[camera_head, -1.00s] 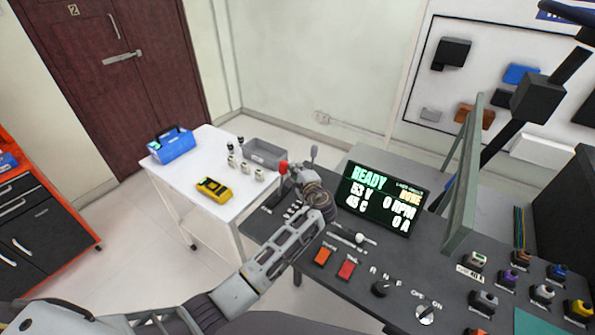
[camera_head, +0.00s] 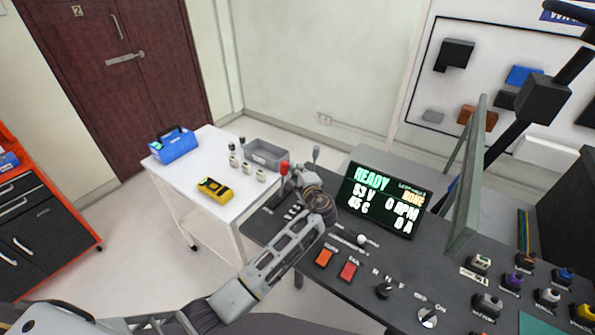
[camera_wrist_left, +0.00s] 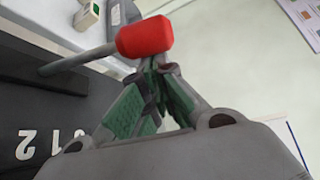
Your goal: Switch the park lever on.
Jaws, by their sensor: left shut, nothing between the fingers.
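A lever with a red knob (camera_head: 284,167) stands at the far left end of the dark console. In the left wrist view the red knob (camera_wrist_left: 145,37) is large, on a grey shaft that leans across the picture from a dark base. My left gripper (camera_head: 298,178) is at this lever. Its fingertips (camera_wrist_left: 157,68) are closed together right by the underside of the knob, with nothing between them; whether they touch it I cannot tell. A second lever with a grey knob (camera_head: 315,152) stands just behind. The lever labels are mostly hidden by my arm.
The console (camera_head: 380,260) carries a display (camera_head: 384,200) reading READY, orange and red switches (camera_head: 336,264), rotary knobs and several coloured buttons. An upright panel (camera_head: 468,185) stands on the right. A white table (camera_head: 185,190) with a yellow meter (camera_head: 214,188) is beyond the console's left end.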

